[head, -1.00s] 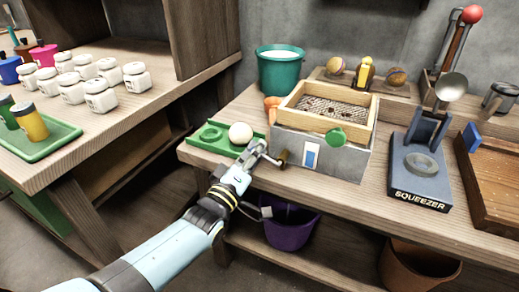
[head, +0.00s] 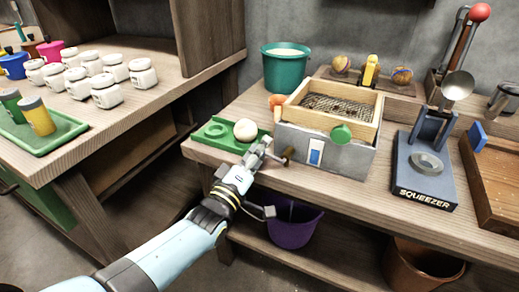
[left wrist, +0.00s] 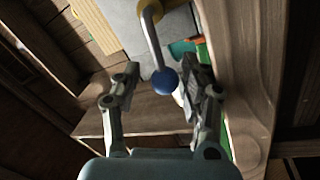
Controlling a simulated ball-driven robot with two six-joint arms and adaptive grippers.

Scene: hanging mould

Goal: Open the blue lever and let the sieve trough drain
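The sieve trough is a grey box (head: 345,160) with a wooden frame and a mesh (head: 340,103) on top, standing on the bench. A brass fitting (head: 288,154) sticks out of its lower left front; it also shows in the left wrist view (left wrist: 151,10). From it a metal lever arm (left wrist: 151,42) runs to a round blue knob (left wrist: 165,81). My left gripper (head: 266,147) is at this fitting. In the left wrist view its fingers (left wrist: 160,84) are apart, with the blue knob between them and gaps visible. In the head view the gripper hides the knob. My right gripper is out of view.
A green tray (head: 215,133) with a white ball (head: 246,130) lies just left of the gripper. A purple bucket (head: 293,226) stands below the bench's front edge. A teal bucket (head: 285,70) is behind; a blue squeezer (head: 425,178) stands to the right.

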